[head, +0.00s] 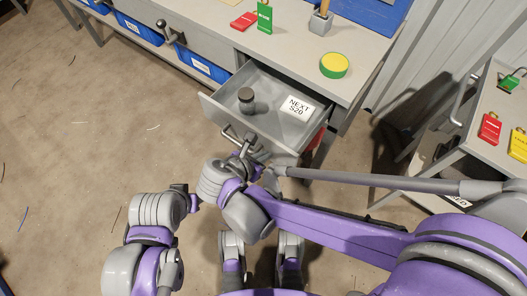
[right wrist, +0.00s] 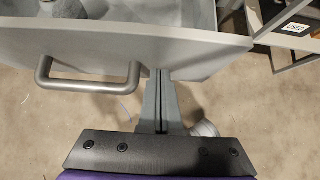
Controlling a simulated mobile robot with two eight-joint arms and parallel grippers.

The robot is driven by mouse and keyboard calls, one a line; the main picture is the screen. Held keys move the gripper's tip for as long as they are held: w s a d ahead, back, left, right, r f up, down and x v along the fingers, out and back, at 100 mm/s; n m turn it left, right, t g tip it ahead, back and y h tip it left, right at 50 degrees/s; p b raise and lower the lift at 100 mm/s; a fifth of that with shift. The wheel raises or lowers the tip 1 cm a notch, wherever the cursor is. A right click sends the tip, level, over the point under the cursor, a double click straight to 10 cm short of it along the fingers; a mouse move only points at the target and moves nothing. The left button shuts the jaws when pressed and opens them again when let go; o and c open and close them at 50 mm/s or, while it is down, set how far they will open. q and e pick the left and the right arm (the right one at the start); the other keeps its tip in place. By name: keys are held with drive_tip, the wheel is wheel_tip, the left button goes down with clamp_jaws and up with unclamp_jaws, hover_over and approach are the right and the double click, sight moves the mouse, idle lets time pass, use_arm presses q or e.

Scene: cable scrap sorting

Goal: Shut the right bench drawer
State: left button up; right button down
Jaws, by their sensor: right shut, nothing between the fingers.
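The right bench drawer (head: 275,125) stands pulled out from under the grey bench top. It holds a dark round-topped item (head: 246,96) and a white card (head: 298,107) reading "NEXT S20". Its bar handle (right wrist: 88,84) is on the front panel (right wrist: 120,42). My right gripper (head: 248,142) is shut and empty at the drawer front. In the right wrist view its fingers (right wrist: 160,76) are right of the handle, tips at the panel; I cannot tell whether they touch. My left arm shows at the lower left, but I cannot make out its gripper.
The bench top (head: 300,62) carries a yellow-green round tin (head: 334,65), red and green tags, and a grey holder (head: 320,24). Blue bins (head: 203,66) sit under the bench to the left. A side cart (head: 480,160) with tags stands at the right. Floor at left is mostly clear.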

idle(0.4)
hover_over(300, 122)
drive_tip(key=shift+b, duration=0.3)
drive_tip(key=shift+w+d+r, duration=0.1)
drive_tip(key=shift+w+d, duration=0.05)
drive_tip(key=shift+w, duration=0.1)
idle(0.4)
